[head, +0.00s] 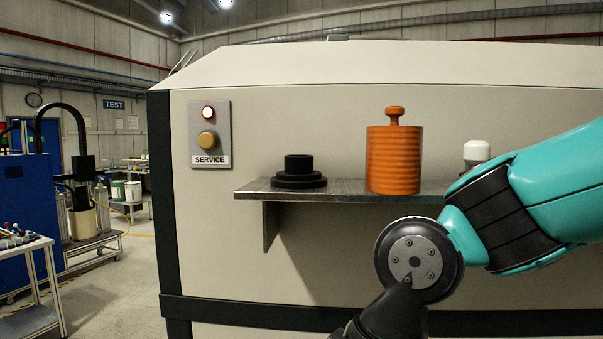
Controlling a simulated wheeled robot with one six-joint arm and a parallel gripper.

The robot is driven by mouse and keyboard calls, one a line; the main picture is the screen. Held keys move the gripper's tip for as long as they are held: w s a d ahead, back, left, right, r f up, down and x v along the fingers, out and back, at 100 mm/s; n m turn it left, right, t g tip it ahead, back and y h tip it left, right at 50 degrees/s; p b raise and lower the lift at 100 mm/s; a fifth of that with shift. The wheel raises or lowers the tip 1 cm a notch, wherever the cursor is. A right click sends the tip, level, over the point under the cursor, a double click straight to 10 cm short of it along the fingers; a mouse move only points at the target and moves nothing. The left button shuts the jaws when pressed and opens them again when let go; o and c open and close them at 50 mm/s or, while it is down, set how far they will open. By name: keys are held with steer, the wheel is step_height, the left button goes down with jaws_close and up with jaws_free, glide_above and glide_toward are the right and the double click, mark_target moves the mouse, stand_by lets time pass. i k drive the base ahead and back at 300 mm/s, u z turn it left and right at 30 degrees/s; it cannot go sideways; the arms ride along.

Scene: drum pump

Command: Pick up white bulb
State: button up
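A white rounded object, which looks like the white bulb (477,151), stands at the right end of the shelf in the head view. Its lower part is hidden behind my teal arm, which crosses from the right edge in front of the shelf. My arm bends downward at a dark round joint below the shelf and leaves the picture at the bottom. My gripper's fingers are not in view.
The shelf (340,187) is fixed to a beige machine wall. It also holds a black stepped round part (299,172) and an orange ribbed cylinder with a knob (394,158). A service panel (210,134) is at left. Open floor and a cart (28,278) lie farther left.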

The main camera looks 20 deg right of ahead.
mark_target(476, 153)
steer(key=z, duration=0.8)
